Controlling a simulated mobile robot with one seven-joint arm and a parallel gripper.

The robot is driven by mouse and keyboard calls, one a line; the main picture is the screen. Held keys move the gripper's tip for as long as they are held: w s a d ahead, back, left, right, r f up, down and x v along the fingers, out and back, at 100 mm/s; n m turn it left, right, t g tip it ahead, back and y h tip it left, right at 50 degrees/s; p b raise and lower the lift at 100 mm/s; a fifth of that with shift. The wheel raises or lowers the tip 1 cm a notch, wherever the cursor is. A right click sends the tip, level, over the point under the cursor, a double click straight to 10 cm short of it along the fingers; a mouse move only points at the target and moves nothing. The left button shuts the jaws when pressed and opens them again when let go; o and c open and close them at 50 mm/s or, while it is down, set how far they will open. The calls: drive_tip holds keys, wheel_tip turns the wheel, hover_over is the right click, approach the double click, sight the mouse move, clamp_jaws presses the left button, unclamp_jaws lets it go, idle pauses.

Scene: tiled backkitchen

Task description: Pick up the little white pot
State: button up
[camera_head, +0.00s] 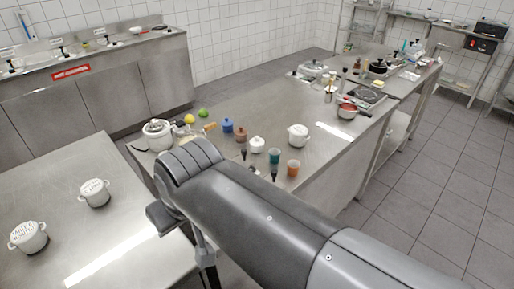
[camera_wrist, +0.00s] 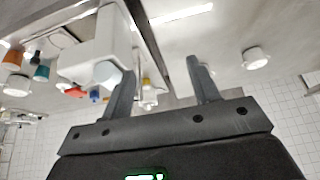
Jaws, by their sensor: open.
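Several white pots are in the head view. A small lidded white pot (camera_head: 257,145) stands among small coloured pots on the middle counter, and a wider white pot (camera_head: 298,135) stands to its right. Two white pots with dark lettering, one nearer (camera_head: 28,238) and one farther (camera_head: 94,194), stand on the left counter. My gripper (camera_wrist: 160,66) is open, with nothing between its fingers; in the head view my arm hides most of it. The wrist view looks upside down and shows a white pot (camera_wrist: 256,60) beyond the right finger, apart from it.
Blue (camera_head: 227,125), brown (camera_head: 241,134), teal (camera_head: 274,156) and orange (camera_head: 293,167) pots crowd the counter beyond my arm. A red-filled pan (camera_head: 346,110) is farther right.

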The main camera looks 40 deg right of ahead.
drive_tip(key=shift+o, duration=1)
